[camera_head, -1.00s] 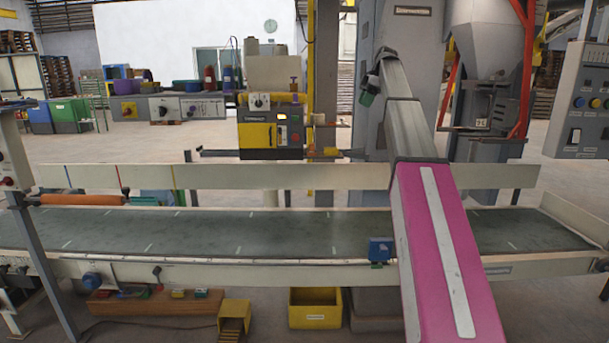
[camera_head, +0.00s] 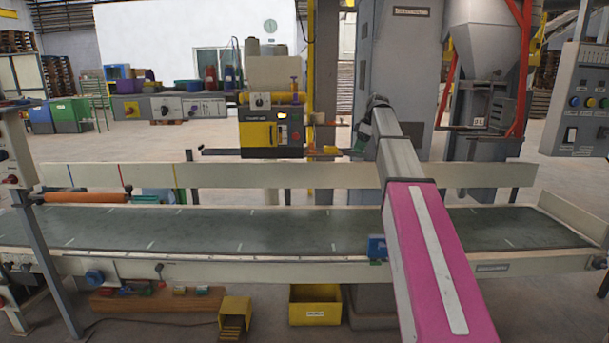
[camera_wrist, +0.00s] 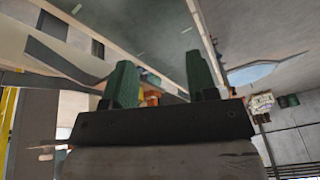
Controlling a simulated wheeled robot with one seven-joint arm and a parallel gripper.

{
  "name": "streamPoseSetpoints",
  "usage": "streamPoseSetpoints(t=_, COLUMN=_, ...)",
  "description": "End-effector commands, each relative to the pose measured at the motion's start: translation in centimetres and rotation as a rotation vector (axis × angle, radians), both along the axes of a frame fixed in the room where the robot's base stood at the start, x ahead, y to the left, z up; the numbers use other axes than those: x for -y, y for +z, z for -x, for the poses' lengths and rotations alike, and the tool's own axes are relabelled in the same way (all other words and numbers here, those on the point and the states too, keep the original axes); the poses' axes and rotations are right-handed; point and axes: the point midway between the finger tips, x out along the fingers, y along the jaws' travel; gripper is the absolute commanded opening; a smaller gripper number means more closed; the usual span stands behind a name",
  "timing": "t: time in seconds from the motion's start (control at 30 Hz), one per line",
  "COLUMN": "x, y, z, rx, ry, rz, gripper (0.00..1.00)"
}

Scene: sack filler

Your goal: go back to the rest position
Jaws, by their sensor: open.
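My gripper shows in the wrist view (camera_wrist: 161,76) with its two green fingers apart and nothing between them. In the head view its green part (camera_head: 362,137) is small, at the far end of my pink and grey arm, in front of the grey machine column. It appears above the conveyor's back rail and away from any object. The conveyor belt (camera_head: 290,232) is bare where it shows; my arm hides part of its right side.
A low back rail (camera_head: 270,175) runs behind the belt. An orange roller (camera_head: 84,198) sits at the left end. A blue box (camera_head: 377,247) is on the front edge beside my arm. A yellow bin (camera_head: 315,305) stands below. A control panel (camera_head: 586,100) is at the right.

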Motion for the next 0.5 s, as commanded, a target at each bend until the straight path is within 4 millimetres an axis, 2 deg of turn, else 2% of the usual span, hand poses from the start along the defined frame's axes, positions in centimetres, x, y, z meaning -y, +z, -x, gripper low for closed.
streamPoseSetpoints(t=0.03, x=-0.4, y=-3.0, z=1.5, rx=-0.019, ry=-0.045, rz=0.009, gripper=0.53)
streamPoseSetpoints(t=0.1, x=-0.7, y=-6.6, z=2.9, rx=-0.044, ry=-0.120, rz=0.025, gripper=0.53)
streamPoseSetpoints(t=0.27, x=-1.4, y=-14.2, z=6.2, rx=-0.094, ry=-0.293, rz=0.064, gripper=0.53)
streamPoseSetpoints(t=0.5, x=-2.2, y=-24.4, z=12.4, rx=-0.154, ry=-0.541, rz=0.124, gripper=0.53)
